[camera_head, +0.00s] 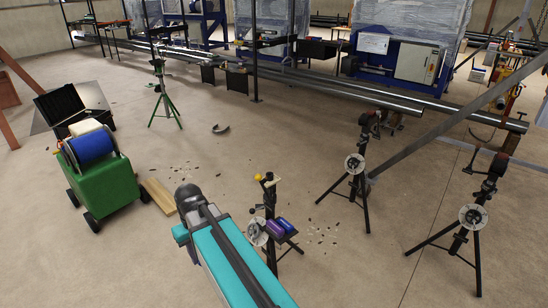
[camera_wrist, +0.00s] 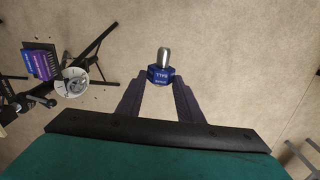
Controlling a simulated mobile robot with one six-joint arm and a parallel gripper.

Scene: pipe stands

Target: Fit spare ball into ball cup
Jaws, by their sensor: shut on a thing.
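In the wrist view, the dark fingers of my gripper (camera_wrist: 160,83) are closed on a labelled blue block with a rounded silver top, which I take for the spare ball (camera_wrist: 162,57). It is held upright in the picture, with open floor behind it. In the head view, my teal arm hides the gripper and the held piece. The near stand (camera_head: 270,205) has a yellow ball-like knob (camera_head: 257,177) and a pale piece at its head. I cannot tell which part is the ball cup.
A small tray with purple and blue blocks (camera_head: 281,226) is on the near stand; these blocks also show in the wrist view (camera_wrist: 46,66). Two black tripod stands (camera_head: 357,165) (camera_head: 472,218) stand right. A green cart (camera_head: 100,175) is left. Floor between is mostly clear.

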